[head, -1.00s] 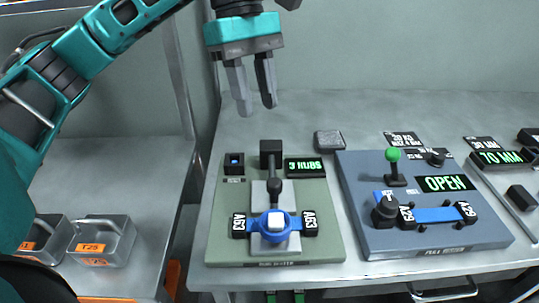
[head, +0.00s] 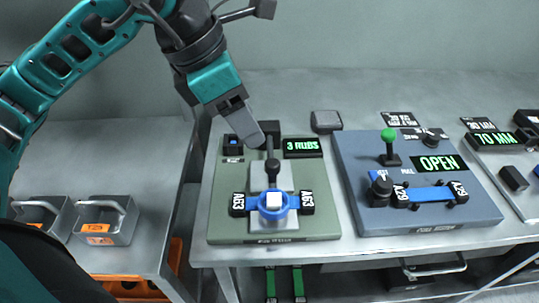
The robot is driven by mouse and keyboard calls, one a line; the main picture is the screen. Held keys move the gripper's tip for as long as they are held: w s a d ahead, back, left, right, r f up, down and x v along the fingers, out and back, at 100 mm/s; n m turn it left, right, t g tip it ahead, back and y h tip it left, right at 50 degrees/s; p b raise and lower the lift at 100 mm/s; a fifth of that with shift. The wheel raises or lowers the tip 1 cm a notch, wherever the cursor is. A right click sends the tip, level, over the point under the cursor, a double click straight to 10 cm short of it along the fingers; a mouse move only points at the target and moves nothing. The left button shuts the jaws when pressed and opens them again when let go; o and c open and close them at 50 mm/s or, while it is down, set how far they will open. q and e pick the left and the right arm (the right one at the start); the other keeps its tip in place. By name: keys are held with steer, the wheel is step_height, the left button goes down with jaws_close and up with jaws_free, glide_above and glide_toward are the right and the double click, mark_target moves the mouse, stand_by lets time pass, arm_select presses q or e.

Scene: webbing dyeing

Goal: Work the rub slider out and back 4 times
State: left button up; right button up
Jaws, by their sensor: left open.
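The rub slider is on the green rub station board (head: 225,220), left of centre in the head view. Its dark handle knob (head: 272,167) stands on a pale plate, with a white block in a blue ring (head: 274,202) at the near end. A blue strip with A63 clips crosses under the ring. The station display (head: 303,148) reads 3 RUBS. My left gripper (head: 257,140) is open, pointing down just behind and above the knob. Its fingers are seen nearly edge-on; whether they touch the knob cannot be told. My right gripper is out of view.
A blue-grey board (head: 350,200) with a green-knobbed lever (head: 389,136) and an OPEN display stands to the right. A small dark block (head: 326,121) lies behind. Grey handled bins (head: 105,222) sit on the left bench, with a gap between the benches.

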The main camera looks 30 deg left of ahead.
mark_target(272, 162)
arm_select(q)
steer(key=x, duration=1)
steer(key=shift+b, duration=0.35)
steer(key=shift+s, duration=0.1)
jaws_close()
